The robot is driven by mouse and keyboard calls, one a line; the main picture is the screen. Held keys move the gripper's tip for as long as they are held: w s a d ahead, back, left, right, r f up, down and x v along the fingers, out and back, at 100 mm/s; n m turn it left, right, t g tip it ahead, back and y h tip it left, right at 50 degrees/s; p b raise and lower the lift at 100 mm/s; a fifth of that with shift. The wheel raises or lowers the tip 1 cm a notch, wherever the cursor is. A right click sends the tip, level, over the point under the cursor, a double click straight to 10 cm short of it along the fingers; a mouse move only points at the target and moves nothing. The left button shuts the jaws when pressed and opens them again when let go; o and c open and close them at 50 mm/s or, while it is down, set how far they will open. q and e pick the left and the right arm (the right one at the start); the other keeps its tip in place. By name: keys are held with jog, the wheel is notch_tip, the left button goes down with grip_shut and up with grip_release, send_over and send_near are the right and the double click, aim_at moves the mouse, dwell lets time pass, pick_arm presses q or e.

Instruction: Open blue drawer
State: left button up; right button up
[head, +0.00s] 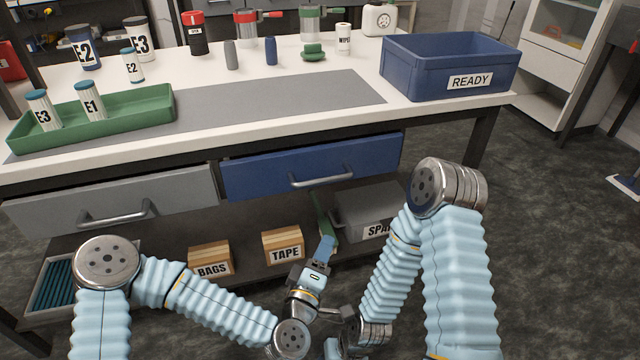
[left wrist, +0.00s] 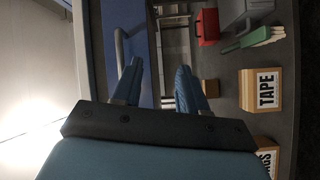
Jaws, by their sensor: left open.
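The blue drawer (head: 270,174) is under the right half of the bench top and looks shut. Its metal bar handle (head: 321,181) runs across the front. In the left wrist view the drawer (left wrist: 138,28) and its handle (left wrist: 119,48) appear turned sideways at the upper left. My left gripper (head: 325,243) is below the handle in the head view, apart from it. In the left wrist view its two blue fingers (left wrist: 160,85) are spread with nothing between them. The handle is beyond the left finger, not between the fingers. My right gripper's fingers cannot be made out.
A grey drawer (head: 50,207) is to the left of the blue one. Boxes marked BAGS (head: 210,259) and TAPE (head: 283,245) and a grey bin (head: 365,212) sit on the lower shelf. A blue READY crate (head: 430,82) and a green tray (head: 140,115) stand on the bench.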

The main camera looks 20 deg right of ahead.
aim_at(323, 178)
pick_arm(q)
notch_tip(323, 178, up, 6)
jog(key=w+n+t+y, duration=0.2)
jog(key=n+t+y, duration=0.1)
jog(key=n, duration=0.2)
jog(key=x, duration=0.8)
jog(key=r+p+x, duration=0.1)
jog(key=x, duration=0.3)
jog(key=shift+w+a, duration=0.25)
jog(key=shift+w, duration=0.05)
jog(key=shift+c, duration=0.3)
grip_shut()
